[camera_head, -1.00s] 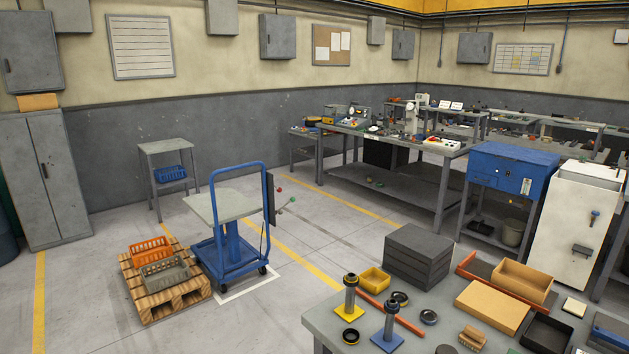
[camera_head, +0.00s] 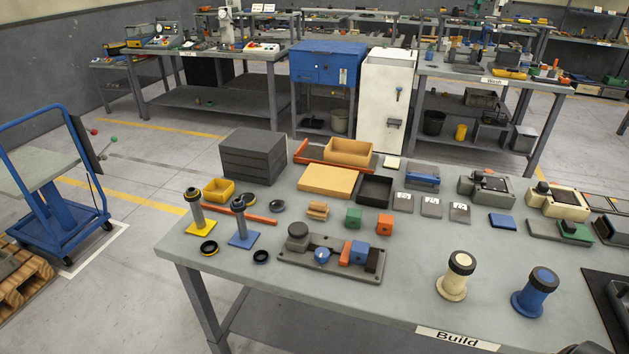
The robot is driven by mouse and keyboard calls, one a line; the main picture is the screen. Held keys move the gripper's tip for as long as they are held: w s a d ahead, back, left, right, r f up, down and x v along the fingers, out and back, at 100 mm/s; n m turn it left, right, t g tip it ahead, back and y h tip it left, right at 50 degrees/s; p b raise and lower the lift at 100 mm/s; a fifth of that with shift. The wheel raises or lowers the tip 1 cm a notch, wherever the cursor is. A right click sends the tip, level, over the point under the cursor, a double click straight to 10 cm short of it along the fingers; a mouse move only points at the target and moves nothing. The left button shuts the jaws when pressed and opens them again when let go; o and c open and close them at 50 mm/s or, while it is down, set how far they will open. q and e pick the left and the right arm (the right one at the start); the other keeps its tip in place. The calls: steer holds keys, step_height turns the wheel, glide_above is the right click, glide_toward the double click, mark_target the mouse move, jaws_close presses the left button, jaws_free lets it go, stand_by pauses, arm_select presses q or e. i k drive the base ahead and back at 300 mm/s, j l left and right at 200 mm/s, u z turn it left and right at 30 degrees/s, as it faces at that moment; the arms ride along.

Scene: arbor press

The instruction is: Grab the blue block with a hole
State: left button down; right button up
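A small blue block (camera_head: 359,252) sits at the right part of a dark grey fixture plate (camera_head: 295,262) on the front table. An orange-red piece stands right beside it on its left. The block is too small in the picture for me to make out a hole. A blue knob-like piece (camera_head: 322,256) is also on the plate, left of the block. A flat blue piece (camera_head: 502,222) lies farther right on the table. Neither of my grippers is in view.
A green block (camera_head: 354,218) and an orange block (camera_head: 384,224) stand just behind the plate. Two posts on bases (camera_head: 242,226) are to its left. A white cylinder (camera_head: 457,276) and a blue cylinder (camera_head: 535,292) stand at the right front. The tabletop in front of the plate is clear.

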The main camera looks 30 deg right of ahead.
mark_target(359, 250)
steer(key=z, duration=1.2)
steer(key=l+u, duration=1.4)
steer(key=k+l, duration=0.05)
steer(key=l, duration=0.05)
